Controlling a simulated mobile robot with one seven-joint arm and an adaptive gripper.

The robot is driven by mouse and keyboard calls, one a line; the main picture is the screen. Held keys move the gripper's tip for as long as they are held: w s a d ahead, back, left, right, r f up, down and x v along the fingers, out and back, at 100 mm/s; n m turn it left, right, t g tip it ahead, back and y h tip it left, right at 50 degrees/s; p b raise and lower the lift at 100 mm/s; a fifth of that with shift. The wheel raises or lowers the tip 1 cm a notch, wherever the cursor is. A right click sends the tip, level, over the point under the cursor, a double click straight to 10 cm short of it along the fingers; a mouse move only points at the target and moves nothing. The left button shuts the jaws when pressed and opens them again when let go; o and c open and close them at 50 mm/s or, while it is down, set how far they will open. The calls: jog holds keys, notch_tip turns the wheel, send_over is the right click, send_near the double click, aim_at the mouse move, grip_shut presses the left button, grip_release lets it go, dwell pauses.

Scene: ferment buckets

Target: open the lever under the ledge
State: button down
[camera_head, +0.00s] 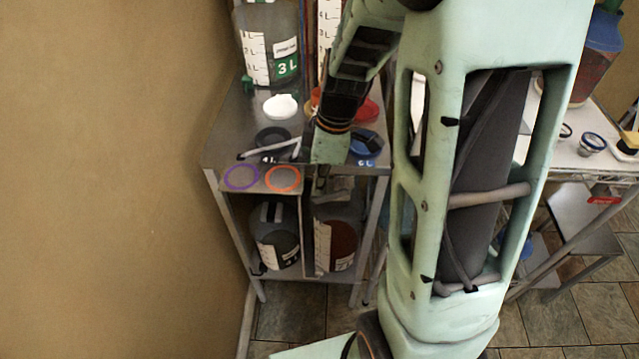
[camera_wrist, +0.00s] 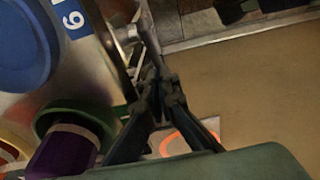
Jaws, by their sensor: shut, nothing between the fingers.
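My gripper (camera_wrist: 160,88) is shut and empty in the wrist view, its dark fingers meeting at the tips. A dark grey bar (camera_wrist: 150,42) runs up from close to the fingertips, beside the metal bench's edge. It may be the lever; I cannot tell, nor whether the fingers touch it. In the head view my gripper (camera_head: 319,184) shows small and dark at the front edge of the metal bench (camera_head: 225,140), below my mint wrist. My arm covers part of this edge, and no lever stands out clearly there.
A purple ring (camera_head: 241,177) and an orange ring (camera_head: 283,178) lie at the bench front. A 3 L bucket (camera_head: 285,68), a white lid (camera_head: 280,106) and a blue lid (camera_head: 364,148) are on top. Dark (camera_head: 277,248) and red (camera_head: 336,243) containers stand on the lower shelf.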

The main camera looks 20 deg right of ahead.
notch_tip(320, 180, up, 13)
jog(key=d+y+p, duration=0.1)
jog(key=p, duration=0.6)
jog(key=shift+s+d+r+p, duration=0.15)
jog(key=shift+s+d+p, duration=0.15)
jog(key=shift+d+p, duration=0.1)
jog(key=shift+p, duration=0.55)
send_over(326, 197)
jog(key=a, duration=0.2)
jog(key=d+f+x, duration=0.1)
jog(key=d+x, duration=0.1)
jog(key=x, duration=0.8)
jog(key=shift+d+f, duration=0.3)
jog(key=shift+f, duration=0.2)
jog(key=shift+d+f, duration=0.3)
jog(key=shift+f, duration=0.25)
jog(key=shift+d+f+t, duration=0.3)
jog(key=shift+f, duration=0.2)
